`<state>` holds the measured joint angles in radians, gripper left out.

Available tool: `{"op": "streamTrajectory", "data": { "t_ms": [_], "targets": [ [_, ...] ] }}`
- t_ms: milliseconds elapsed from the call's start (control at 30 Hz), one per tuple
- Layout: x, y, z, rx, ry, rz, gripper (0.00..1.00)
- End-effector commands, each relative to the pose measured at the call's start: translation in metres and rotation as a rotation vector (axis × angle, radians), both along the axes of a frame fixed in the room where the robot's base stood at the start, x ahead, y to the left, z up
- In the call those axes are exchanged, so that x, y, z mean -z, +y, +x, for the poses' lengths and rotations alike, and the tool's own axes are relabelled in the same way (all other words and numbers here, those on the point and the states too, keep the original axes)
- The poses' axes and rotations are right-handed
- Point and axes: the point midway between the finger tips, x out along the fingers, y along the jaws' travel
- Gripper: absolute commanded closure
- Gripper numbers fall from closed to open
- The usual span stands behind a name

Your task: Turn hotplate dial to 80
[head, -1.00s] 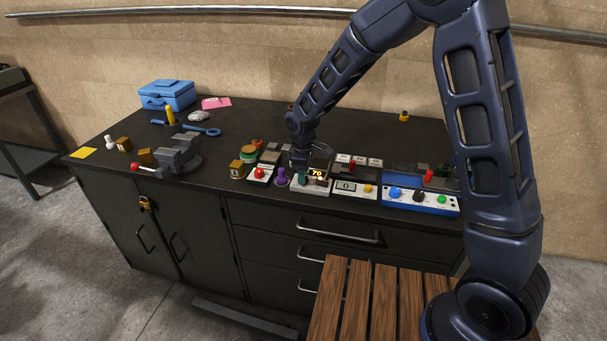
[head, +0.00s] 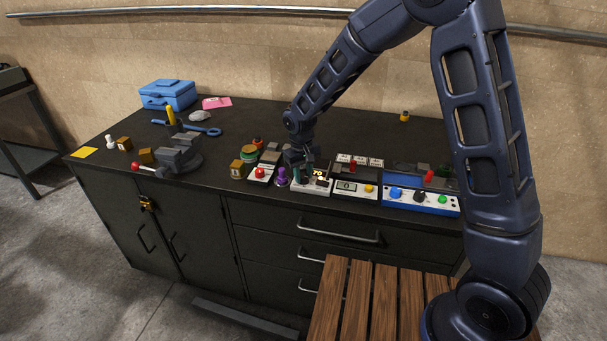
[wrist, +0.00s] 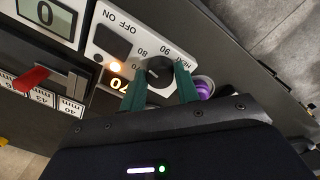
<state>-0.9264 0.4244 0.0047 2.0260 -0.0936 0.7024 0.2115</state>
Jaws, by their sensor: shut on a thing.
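The hotplate (head: 312,190) is a white-fronted unit near the front edge of the bench.
A purple-topped object (wrist: 203,88) stands close beside the dial. A box with a red button (head: 260,174) is to its left. A counter unit (head: 354,188) showing 0 and a blue-white control box (head: 420,200) are to the right. A vise (head: 178,155) stands farther left.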

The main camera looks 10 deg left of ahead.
Motion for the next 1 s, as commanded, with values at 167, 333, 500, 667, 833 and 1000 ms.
{"op": "streamTrajectory", "data": {
  "t_ms": [167, 333, 500, 667, 833, 1000],
  "targets": [
    [-0.0013, 0.0010, 0.0011, 0.050, -0.003, 0.003, 0.92],
    [-0.0014, 0.0011, 0.0013, 0.069, -0.002, 0.004, 0.92],
    [-0.0015, 0.0012, 0.0013, 0.072, -0.002, 0.004, 0.92],
    [-0.0015, 0.0012, 0.0015, 0.071, -0.003, 0.004, 0.92],
    [-0.0013, 0.0011, 0.0012, 0.071, -0.003, 0.003, 0.47],
    [-0.0007, 0.0007, 0.0007, 0.070, -0.002, 0.001, 0.47]
  ]
}}
